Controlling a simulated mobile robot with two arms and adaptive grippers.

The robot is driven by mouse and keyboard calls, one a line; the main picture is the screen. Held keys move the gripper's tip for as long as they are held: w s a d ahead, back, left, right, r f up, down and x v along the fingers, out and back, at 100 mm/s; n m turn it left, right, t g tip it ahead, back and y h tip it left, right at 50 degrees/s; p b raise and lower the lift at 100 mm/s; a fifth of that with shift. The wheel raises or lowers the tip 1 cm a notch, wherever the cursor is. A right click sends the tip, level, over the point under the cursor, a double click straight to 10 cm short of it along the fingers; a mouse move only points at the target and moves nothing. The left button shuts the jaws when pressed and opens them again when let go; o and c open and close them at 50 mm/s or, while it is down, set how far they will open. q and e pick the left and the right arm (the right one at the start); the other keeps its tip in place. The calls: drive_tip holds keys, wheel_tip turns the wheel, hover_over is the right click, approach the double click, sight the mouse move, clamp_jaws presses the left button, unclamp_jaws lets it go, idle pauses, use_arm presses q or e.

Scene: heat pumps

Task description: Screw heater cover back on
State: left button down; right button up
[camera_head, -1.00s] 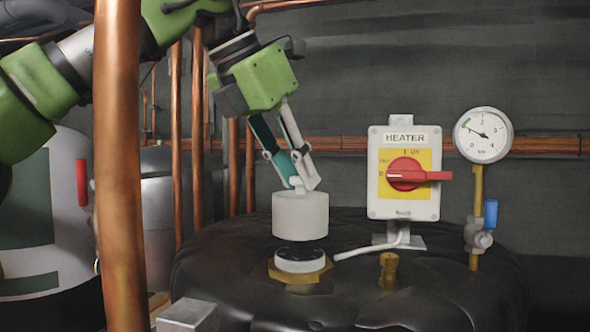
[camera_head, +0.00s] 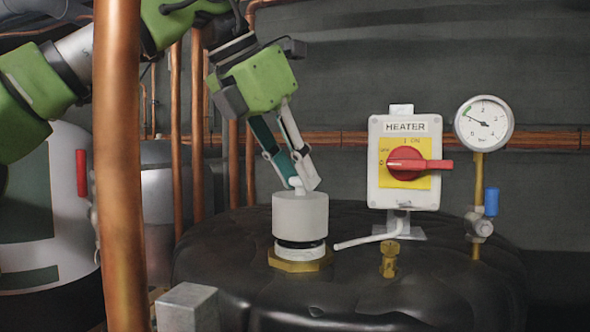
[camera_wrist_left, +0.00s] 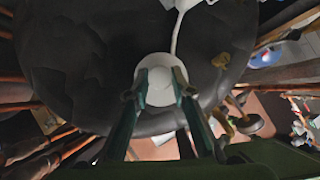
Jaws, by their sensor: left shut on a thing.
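The heater cover (camera_head: 300,216) is a white cylinder with a small knob on top. My left gripper (camera_head: 303,186) is shut on that knob and holds the cover upright from above. In the left wrist view the cover (camera_wrist_left: 160,68) shows as a pale round shape between the fingertips (camera_wrist_left: 160,88). Right below it is the heater base, a white and black ring (camera_head: 300,248) on a brass hex fitting (camera_head: 299,264) on the black tank. The cover's lower edge is at the top of the ring; I cannot tell if they touch or if threads engage. My right gripper is not seen.
A heater switch box (camera_head: 404,163) with a red handle stands right of the cover, with a white cable (camera_head: 366,241) running toward the base. A pressure gauge (camera_head: 484,123) is further right. A copper pipe (camera_head: 119,166) rises in front of my left arm. A brass valve (camera_head: 390,259) sits on the tank (camera_head: 440,275).

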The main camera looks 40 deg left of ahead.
use_arm(q)
drive_tip(key=shift+f, duration=0.2)
drive_tip(key=shift+f+b, duration=0.4)
drive_tip(key=shift+f, duration=0.05)
drive_tip(key=shift+f, duration=0.1)
idle(0.6)
drive_tip(key=shift+f, duration=0.5)
idle(0.8)
drive_tip(key=shift+r+m+h+p, duration=0.15)
drive_tip(key=shift+m+h+p, duration=0.15)
drive_tip(key=shift+m+p, duration=0.2)
drive_tip(key=shift+a+m+h+p, duration=0.1)
drive_tip(key=shift+m+h+p, duration=0.3)
drive_tip(key=shift+m+p, duration=0.2)
drive_tip(key=shift+w+m, duration=0.1)
drive_tip(key=shift+m, duration=0.3)
drive_tip(key=shift+m+h, duration=0.3)
